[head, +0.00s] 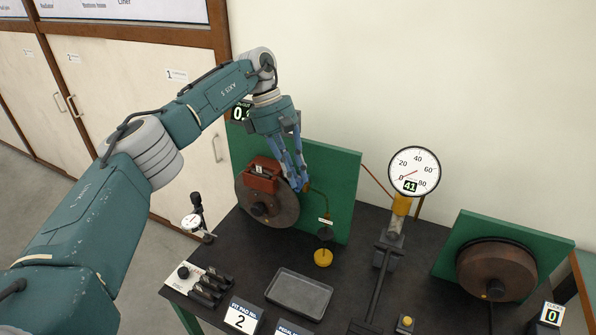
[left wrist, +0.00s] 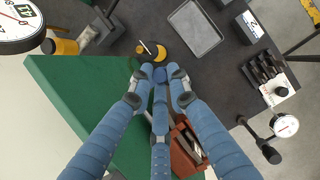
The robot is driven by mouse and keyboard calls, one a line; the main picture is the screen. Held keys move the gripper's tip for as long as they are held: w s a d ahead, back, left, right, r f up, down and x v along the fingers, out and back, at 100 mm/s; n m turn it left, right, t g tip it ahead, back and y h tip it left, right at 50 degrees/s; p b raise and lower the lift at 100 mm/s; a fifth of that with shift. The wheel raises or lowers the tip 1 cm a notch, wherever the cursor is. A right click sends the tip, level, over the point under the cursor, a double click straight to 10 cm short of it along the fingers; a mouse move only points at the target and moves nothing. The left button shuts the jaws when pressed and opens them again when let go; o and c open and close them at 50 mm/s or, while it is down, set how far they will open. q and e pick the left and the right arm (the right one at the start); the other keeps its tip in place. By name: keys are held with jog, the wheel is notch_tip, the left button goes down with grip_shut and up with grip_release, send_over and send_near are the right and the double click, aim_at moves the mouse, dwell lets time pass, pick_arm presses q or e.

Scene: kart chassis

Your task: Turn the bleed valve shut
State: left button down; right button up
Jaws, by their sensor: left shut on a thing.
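My left gripper (head: 302,184) reaches down from above to the right side of the red caliper (head: 262,176) on the left brake disc (head: 270,205). Its three blue fingers are closed together on a small fitting there, which I take as the bleed valve. The fingertips hide most of it; only an orange-brown bit shows. A thin line runs from there toward a small dark part and a yellow round piece (head: 323,257). In the left wrist view the fingertips (left wrist: 161,73) meet in front of the yellow piece (left wrist: 160,52), and the caliper (left wrist: 187,148) is at right. My right gripper is not seen.
A dial gauge (head: 413,170) with a digital 41 stands at mid-right. A green panel (head: 335,175) stands behind the caliper. An empty grey tray (head: 299,293), a small dial indicator (head: 192,222) and a second disc (head: 497,268) are on or above the dark bench.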

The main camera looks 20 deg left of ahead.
pick_arm(q)
jog(key=shift+a+m, duration=0.1)
jog(key=shift+m, duration=0.2)
jog(key=c, duration=1.7)
grip_release()
jog(key=shift+s+a, duration=0.1)
jog(key=shift+v, duration=3.7)
